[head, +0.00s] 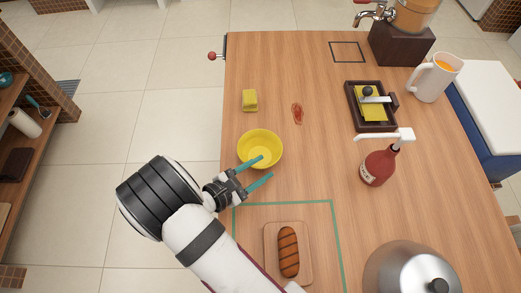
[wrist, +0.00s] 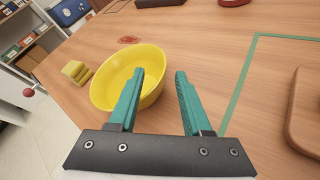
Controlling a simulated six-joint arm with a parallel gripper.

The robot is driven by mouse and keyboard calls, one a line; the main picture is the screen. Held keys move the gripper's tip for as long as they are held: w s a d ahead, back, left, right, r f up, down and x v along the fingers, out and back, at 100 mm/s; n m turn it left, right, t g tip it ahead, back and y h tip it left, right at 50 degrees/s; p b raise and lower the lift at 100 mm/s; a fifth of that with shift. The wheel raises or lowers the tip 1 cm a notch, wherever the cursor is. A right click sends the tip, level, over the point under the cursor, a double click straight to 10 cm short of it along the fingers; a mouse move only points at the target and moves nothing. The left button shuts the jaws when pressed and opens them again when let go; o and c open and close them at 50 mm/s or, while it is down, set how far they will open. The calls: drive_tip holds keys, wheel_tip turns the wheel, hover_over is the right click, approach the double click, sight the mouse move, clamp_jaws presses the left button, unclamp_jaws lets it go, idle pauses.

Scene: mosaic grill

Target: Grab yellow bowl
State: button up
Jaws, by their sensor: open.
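The yellow bowl (head: 258,146) stands upright on the wooden table near its left edge in the head view, and looks empty. In the wrist view the bowl (wrist: 115,88) is left of centre, just ahead of the fingers. My gripper (head: 267,168) is open, with two teal fingers pointing at the bowl's near right side. One finger overlaps the bowl's rim in the head view. I cannot tell whether that finger touches the rim.
A yellow sponge (head: 250,101) lies behind the bowl, near a red stain (head: 297,113). A red bottle (head: 378,165), a dark tray (head: 352,101) and a metal dome (head: 400,265) stand to the right.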

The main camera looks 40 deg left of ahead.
sight(260, 153)
drive_tip(key=x, duration=0.4)
clamp_jaws()
